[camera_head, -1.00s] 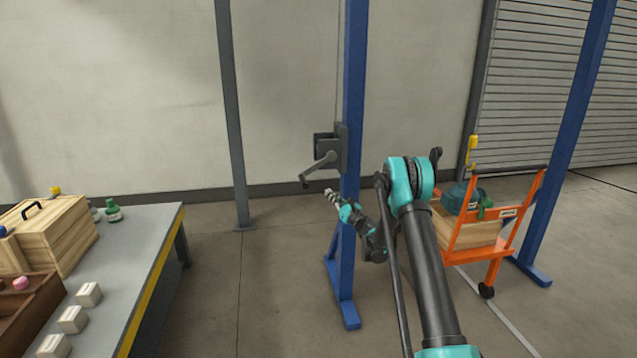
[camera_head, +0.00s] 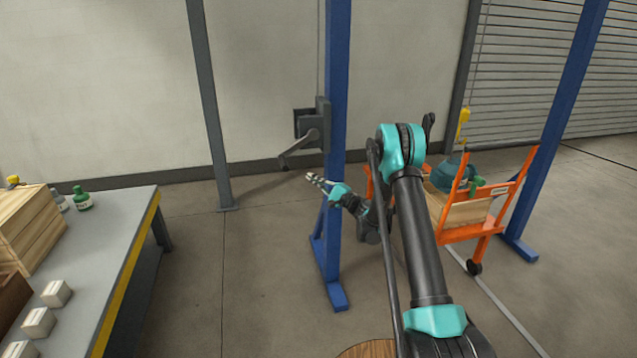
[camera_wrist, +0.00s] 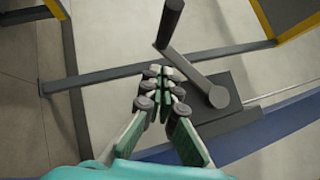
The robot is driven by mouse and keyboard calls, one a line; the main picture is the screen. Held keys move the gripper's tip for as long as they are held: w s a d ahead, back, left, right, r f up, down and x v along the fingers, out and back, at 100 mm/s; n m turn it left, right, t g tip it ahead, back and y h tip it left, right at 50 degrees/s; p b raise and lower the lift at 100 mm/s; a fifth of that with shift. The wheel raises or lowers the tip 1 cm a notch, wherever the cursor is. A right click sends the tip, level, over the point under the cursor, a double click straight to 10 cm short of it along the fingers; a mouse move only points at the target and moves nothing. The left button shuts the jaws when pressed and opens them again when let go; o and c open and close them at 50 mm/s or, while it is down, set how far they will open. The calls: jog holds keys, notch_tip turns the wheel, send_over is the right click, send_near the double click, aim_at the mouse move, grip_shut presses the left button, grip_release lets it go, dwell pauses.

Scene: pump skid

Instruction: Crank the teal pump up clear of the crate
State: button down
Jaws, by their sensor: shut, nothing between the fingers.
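The dark winch (camera_head: 311,125) is mounted on the blue post, with its crank handle (camera_head: 297,150) angled down to the left. The crank handle (camera_wrist: 171,22) also shows in the wrist view, just beyond and above my fingertips. My gripper (camera_head: 313,179) is shut and empty, a little below and right of the handle's end, apart from it. In the wrist view my gripper (camera_wrist: 160,73) has its fingertips together. The teal pump (camera_head: 452,177) sits low in the wooden crate (camera_head: 462,212) on an orange cart, partly hidden by the cart's frame. A yellow hook (camera_head: 463,124) hangs just above the pump.
A blue post (camera_head: 337,100) with a splayed foot stands beside my arm. A second blue post (camera_head: 560,120) stands beyond the orange cart (camera_head: 497,222). A grey workbench (camera_head: 110,235) with white blocks and a wooden box is at left. Floor between bench and post is clear.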

jog(key=w+a+r, duration=0.1)
jog(key=a+r, duration=0.2)
jog(key=a, duration=0.4)
jog(key=shift+w+a, duration=0.2)
jog(key=shift+w, duration=0.05)
jog(key=shift+r, duration=0.1)
